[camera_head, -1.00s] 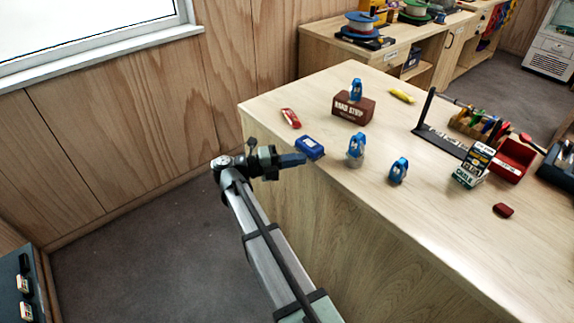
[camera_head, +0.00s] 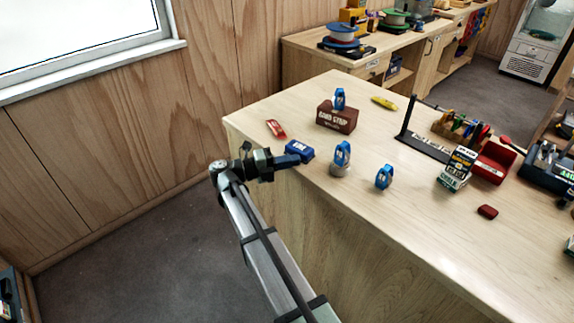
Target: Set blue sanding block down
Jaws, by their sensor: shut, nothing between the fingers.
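The blue sanding block (camera_head: 300,150) lies on the wooden bench top, near its left edge. My gripper (camera_head: 297,159) is beside the block at its left and near side, over the bench edge. Its blue-grey fingers are shut and look empty. The fingertips overlap the block's lower left in the picture; whether they touch it cannot be told.
A red item (camera_head: 276,129) lies behind the block. A brown box (camera_head: 337,117) bears a blue device (camera_head: 339,98). Blue devices stand right of the block, one on a grey round base (camera_head: 340,170), one on the bench (camera_head: 384,177).

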